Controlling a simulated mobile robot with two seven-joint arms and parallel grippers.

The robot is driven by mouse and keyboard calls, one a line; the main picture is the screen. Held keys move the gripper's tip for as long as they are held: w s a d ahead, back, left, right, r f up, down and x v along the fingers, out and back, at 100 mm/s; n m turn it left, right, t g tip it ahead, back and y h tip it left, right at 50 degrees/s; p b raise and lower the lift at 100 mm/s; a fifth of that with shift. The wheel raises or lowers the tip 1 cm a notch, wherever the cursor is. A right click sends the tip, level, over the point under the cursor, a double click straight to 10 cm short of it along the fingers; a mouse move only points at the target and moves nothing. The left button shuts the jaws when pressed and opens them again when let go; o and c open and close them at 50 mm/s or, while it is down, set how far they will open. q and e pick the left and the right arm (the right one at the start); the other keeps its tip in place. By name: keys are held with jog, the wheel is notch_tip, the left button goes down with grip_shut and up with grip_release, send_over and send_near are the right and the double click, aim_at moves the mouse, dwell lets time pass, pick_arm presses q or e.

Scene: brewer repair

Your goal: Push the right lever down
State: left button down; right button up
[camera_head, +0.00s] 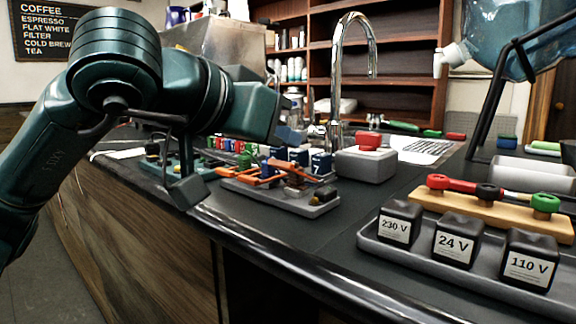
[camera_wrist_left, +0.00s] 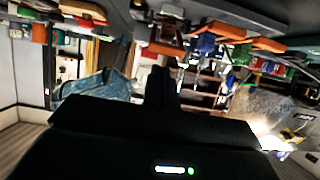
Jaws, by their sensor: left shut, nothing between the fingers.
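A grey switch base (camera_head: 315,208) on the counter carries orange lever parts (camera_head: 262,183) and a brown-copper piece near its right end. I cannot tell clearly which part is the right lever or how far it is tilted. My left gripper (camera_head: 292,136) is above and behind this base, shut and empty, near the blue numbered blocks. In the left wrist view its dark closed fingers (camera_wrist_left: 163,88) point away into the scene. That view is upside down, with orange pieces (camera_wrist_left: 262,45) along the top. My right gripper is not in view.
A grey box with a red button (camera_head: 368,141) stands right of the blue blocks (camera_head: 321,163). A chrome tap (camera_head: 340,65) rises behind. A tray with black voltage blocks (camera_head: 460,240) lies at the right. The counter between is clear.

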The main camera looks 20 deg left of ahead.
aim_at(283, 162)
pick_arm(q)
jog(key=shift+s+t+p, duration=0.3)
jog(key=shift+s, duration=0.05)
jog(key=shift+x, duration=0.95)
jog(key=shift+a+f, duration=0.1)
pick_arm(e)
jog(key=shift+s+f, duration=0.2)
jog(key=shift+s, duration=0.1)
